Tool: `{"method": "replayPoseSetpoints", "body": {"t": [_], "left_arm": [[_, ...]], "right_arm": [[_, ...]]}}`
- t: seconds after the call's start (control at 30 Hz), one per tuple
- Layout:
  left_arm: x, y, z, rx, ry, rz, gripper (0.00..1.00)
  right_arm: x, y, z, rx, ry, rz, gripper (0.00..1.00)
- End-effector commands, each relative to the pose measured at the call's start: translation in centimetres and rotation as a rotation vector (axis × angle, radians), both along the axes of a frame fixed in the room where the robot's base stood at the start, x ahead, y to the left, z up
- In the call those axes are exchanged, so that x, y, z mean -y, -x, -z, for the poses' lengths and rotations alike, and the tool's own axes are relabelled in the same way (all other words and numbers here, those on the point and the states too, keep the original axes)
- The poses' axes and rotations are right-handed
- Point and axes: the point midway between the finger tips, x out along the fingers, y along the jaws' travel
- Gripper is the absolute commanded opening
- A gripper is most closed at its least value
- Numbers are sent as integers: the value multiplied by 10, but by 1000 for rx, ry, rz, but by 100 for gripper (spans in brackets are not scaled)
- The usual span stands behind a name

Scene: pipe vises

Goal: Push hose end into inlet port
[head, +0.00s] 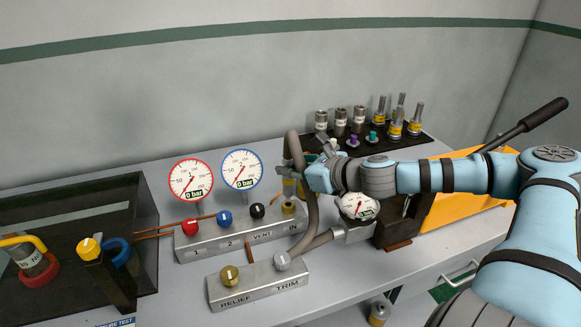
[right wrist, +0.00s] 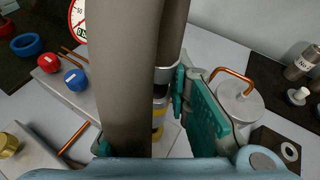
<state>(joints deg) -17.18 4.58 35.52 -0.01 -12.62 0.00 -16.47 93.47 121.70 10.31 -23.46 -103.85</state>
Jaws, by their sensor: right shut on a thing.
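The thick grey hose (head: 311,200) arches up from the pump side and bends down at its top. Its hose end (head: 288,187), with a metal collar and yellow band, points down over the brass inlet port (head: 289,208) marked IN on the grey manifold (head: 250,236). My right gripper (head: 298,178) is shut on the hose end. In the right wrist view, the hose (right wrist: 150,60) runs large past the teal fingers, and the hose end (right wrist: 160,100) shows beside them. Whether it touches the port cannot be told. My left gripper is not in view.
Red (head: 190,227), blue (head: 224,218) and black (head: 257,211) knobs and two gauges stand left of the port. A relief and trim block (head: 257,284) lies in front. The hand pump gauge (head: 359,206) sits under my right arm. Several fittings stand on a dark mat (head: 410,146).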

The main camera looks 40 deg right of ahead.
Motion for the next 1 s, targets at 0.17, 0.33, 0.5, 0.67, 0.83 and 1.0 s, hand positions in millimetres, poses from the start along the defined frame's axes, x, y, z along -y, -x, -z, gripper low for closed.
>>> {"method": "replayPoseSetpoints", "body": {"t": [0.17,0.33,0.5,0.67,0.83,1.0], "left_arm": [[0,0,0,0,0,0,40],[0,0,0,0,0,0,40],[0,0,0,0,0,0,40],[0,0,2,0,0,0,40],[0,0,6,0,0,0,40],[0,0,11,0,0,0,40]], "right_arm": [[0,0,-1,2,-1,0,0],[0,0,0,1,7,-3,0],[0,0,-1,2,7,-2,0],[0,0,2,2,7,-2,0],[0,0,6,2,7,-2,0],[0,0,11,2,7,-2,0]]}}
